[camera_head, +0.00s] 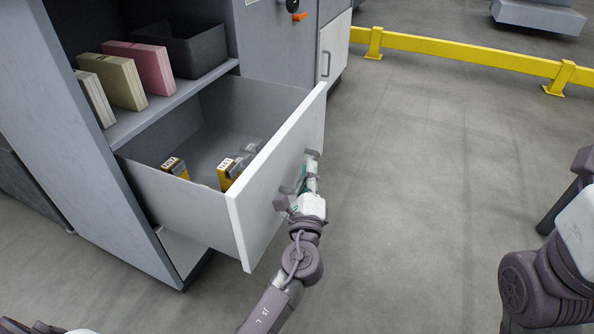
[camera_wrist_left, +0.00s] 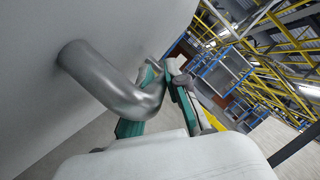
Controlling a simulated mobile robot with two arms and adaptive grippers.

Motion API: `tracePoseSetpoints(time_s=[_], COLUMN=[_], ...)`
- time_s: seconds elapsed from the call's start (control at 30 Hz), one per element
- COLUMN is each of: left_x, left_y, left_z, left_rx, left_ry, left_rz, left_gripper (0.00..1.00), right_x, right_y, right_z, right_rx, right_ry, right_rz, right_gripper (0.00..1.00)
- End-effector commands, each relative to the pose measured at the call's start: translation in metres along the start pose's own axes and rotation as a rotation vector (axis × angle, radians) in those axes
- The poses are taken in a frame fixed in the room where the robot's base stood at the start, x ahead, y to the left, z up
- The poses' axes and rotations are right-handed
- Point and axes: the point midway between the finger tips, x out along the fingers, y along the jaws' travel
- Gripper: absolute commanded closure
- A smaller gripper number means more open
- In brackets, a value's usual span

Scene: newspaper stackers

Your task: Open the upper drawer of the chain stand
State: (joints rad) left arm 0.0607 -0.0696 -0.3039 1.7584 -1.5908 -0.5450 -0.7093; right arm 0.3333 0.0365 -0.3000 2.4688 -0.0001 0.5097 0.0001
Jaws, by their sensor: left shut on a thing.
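The upper drawer (camera_head: 293,140) of the grey chain stand (camera_head: 68,130) is pulled far out, and its inside shows in the head view. Its white front faces right, toward my left gripper (camera_head: 309,178). That gripper is shut on the drawer's handle, a bent grey metal bar that fills much of the left wrist view (camera_wrist_left: 105,80). The drawer front (camera_wrist_left: 45,95) is the pale surface on the left there. Two yellow-and-black items (camera_head: 229,174) lie in the drawer. My right arm shows at the right edge of the head view, but its gripper is out of view.
A shelf above the drawer holds several books (camera_head: 142,66) and a dark bin (camera_head: 186,48). A lower panel (camera_head: 183,250) is below the drawer. A yellow rail (camera_head: 455,50) runs across the back. The grey floor (camera_head: 420,170) to the right is clear.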

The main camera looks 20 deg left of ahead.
Motion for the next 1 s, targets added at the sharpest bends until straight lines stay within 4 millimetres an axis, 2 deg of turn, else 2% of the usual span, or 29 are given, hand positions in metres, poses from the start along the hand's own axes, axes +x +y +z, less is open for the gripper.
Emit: tracePoseSetpoints(time_s=[0.57,0.6,0.73,1.0], left_x=[-0.003,-0.003,-0.0029,-0.0028], left_y=[-0.0033,-0.0033,-0.0034,-0.0039], left_z=[-0.0064,-0.0063,-0.0063,-0.0062], left_rx=[0.001,0.001,0.001,0.001], left_ry=[-0.001,-0.001,-0.001,-0.001], left_rz=[0.003,0.003,0.003,0.001], left_gripper=[1.0,0.84,0.63,0.61], right_x=[0.0027,0.0026,0.002,-0.0005], right_y=[-0.0005,-0.0005,-0.0004,0.0003], right_z=[-0.0006,-0.0005,0.0001,0.0019], right_rx=[-0.001,-0.001,-0.001,0.0], right_ry=[0.009,0.009,0.007,-0.002], right_rz=[-0.003,-0.003,-0.002,0.003], right_gripper=[0.6,0.6,0.6,0.6])
